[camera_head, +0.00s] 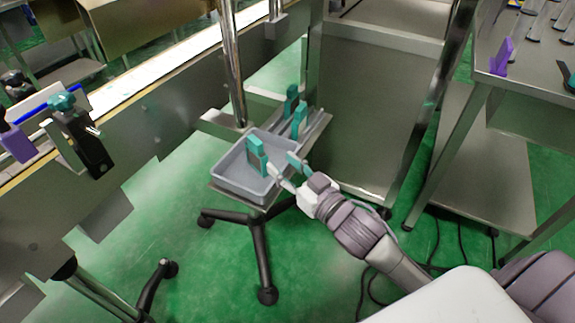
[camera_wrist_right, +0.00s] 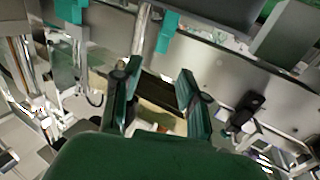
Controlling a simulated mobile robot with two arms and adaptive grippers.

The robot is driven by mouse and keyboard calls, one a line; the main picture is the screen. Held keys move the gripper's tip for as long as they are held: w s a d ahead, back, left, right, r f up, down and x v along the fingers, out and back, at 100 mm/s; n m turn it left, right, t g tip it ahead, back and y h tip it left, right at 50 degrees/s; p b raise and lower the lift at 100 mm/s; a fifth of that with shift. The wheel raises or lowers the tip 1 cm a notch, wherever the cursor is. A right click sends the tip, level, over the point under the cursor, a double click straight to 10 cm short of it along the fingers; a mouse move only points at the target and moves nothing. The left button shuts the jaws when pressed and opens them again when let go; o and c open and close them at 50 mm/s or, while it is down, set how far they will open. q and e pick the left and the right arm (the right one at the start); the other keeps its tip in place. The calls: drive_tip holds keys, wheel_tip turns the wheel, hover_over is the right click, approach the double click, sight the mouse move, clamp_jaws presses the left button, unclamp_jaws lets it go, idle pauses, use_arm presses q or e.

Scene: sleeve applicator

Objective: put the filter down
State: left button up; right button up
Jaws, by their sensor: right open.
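My right gripper (camera_head: 275,160) is over the grey tray (camera_head: 222,164) on a small wheeled stand in the head view. Its two teal fingers are spread apart. In the right wrist view the gripper (camera_wrist_right: 158,75) shows two dark green fingers with a clear gap and nothing held between them. I cannot make out a filter for certain in either view; the fingers hide part of the tray. My left gripper is not in view.
Two upright teal pieces, one (camera_head: 291,99) behind the other (camera_head: 299,121), stand on the metal plate behind the tray. A steel post (camera_head: 232,70) rises beside it. A conveyor (camera_head: 150,110) runs at left, a metal table (camera_head: 520,95) stands at right.

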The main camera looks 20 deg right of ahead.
drive_tip(key=s+d+f+m+g+h, duration=0.2)
drive_tip(key=s+f+g+h, duration=0.2)
drive_tip(key=s+f+g, duration=0.7)
drive_tip(key=s+f, duration=0.2)
drive_tip(key=s, duration=0.3)
drive_tip(key=s+a+f+n+g, duration=0.1)
drive_tip(key=s+f+g, duration=0.1)
drive_tip(key=s+f, duration=0.2)
drive_tip(key=s, duration=0.3)
drive_tip(key=shift+s+f+g, duration=0.25)
drive_tip(key=shift+s+g, duration=0.05)
drive_tip(key=shift+g, duration=0.1)
drive_tip(key=shift+a, duration=0.1)
